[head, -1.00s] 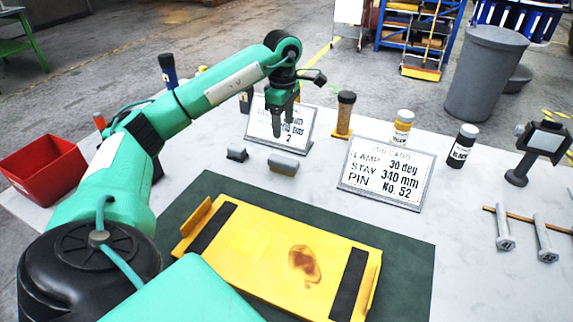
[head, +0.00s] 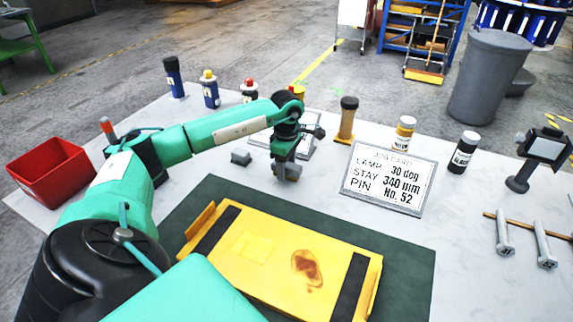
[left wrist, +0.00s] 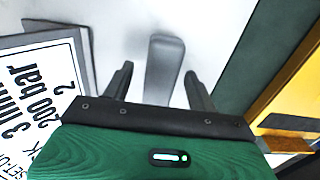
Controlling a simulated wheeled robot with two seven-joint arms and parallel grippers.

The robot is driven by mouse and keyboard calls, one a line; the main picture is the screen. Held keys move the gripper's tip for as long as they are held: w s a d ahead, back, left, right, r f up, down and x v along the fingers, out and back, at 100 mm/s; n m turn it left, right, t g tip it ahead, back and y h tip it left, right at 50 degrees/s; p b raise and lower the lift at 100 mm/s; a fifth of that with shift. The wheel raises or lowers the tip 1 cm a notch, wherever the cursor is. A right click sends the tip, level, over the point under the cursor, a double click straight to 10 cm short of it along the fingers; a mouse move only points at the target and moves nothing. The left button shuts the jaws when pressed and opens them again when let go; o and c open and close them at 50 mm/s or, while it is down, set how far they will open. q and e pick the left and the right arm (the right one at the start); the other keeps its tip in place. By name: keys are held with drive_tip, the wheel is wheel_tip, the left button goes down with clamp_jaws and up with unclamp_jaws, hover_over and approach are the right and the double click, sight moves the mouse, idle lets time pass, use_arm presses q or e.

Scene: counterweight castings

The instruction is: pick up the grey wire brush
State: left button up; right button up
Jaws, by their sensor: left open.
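A grey oblong block with a lighter top, which looks like the grey wire brush (left wrist: 165,60), lies on the white table. In the left wrist view my left gripper (left wrist: 159,76) is open, with one finger on each side of the brush's near part and a gap to both. The brush's far end reaches past the fingertips. I cannot tell how high the fingertips are above the table. My right gripper is not in view.
A sign plate (left wrist: 45,75) stands close by, partly behind my arm. The yellow panel (head: 265,262) on the green mat (head: 408,262) is in front. A job card (head: 388,180) and several bottles stand around.

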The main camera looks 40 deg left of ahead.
use_arm(q)
drive_tip(key=shift+f, duration=0.3)
idle(0.5)
drive_tip(key=c, duration=1.1)
